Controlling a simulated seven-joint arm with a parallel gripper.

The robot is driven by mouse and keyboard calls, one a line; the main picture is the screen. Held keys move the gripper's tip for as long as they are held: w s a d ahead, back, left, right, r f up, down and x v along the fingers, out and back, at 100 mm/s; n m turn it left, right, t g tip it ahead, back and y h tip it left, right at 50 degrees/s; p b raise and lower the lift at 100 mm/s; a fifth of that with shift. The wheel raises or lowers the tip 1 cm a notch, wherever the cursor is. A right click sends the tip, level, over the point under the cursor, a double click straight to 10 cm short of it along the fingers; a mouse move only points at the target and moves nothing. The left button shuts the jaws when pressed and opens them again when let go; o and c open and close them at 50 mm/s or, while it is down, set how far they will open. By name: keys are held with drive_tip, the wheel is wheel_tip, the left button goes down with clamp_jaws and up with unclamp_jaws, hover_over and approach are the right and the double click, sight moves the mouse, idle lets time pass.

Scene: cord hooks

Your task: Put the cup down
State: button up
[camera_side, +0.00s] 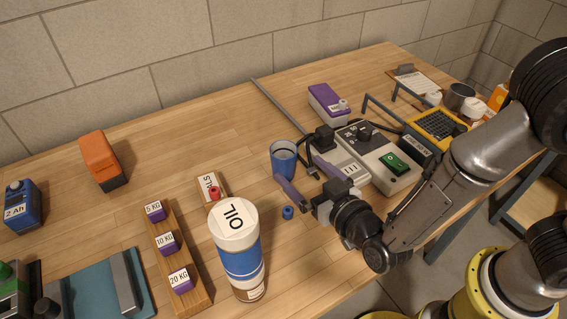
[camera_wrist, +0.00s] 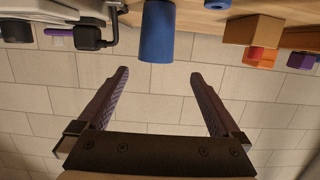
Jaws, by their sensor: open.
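The blue cup (camera_side: 283,162) stands upright on the wooden table (camera_side: 215,125) in the side view. My gripper (camera_side: 297,171) is open, its two purple fingers spread apart and pointing at the cup. In the wrist view the cup (camera_wrist: 157,35) is lined up between the fingers of my gripper (camera_wrist: 160,73), just past the tips. Neither finger visibly touches it, and nothing is held.
A grey device with a green switch (camera_side: 394,164) and black cords is close right of the cup. A small blue ring (camera_side: 288,212) lies below the fingers. A white-and-blue oil bottle (camera_side: 239,255) stands at the front. The table behind and left of the cup is clear.

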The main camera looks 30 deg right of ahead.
sight(277, 144)
drive_tip(key=w, duration=0.3)
drive_tip(key=w+f, duration=0.1)
drive_tip(key=w, duration=0.3)
drive_tip(key=shift+f, duration=0.2)
drive_tip(key=shift+w+d+f, duration=0.1)
drive_tip(key=shift+w+f, duration=0.05)
drive_tip(key=shift+w, duration=0.7)
drive_tip(key=shift+w+d+f, duration=0.15)
drive_tip(key=shift+w+f, duration=0.05)
drive_tip(key=shift+w, duration=0.7)
drive_tip(key=shift+w+d+f, duration=0.1)
drive_tip(key=shift+w+f, duration=0.05)
drive_tip(key=shift+w, duration=0.7)
drive_tip(key=shift+r, duration=0.1)
drive_tip(key=c, duration=1.4)
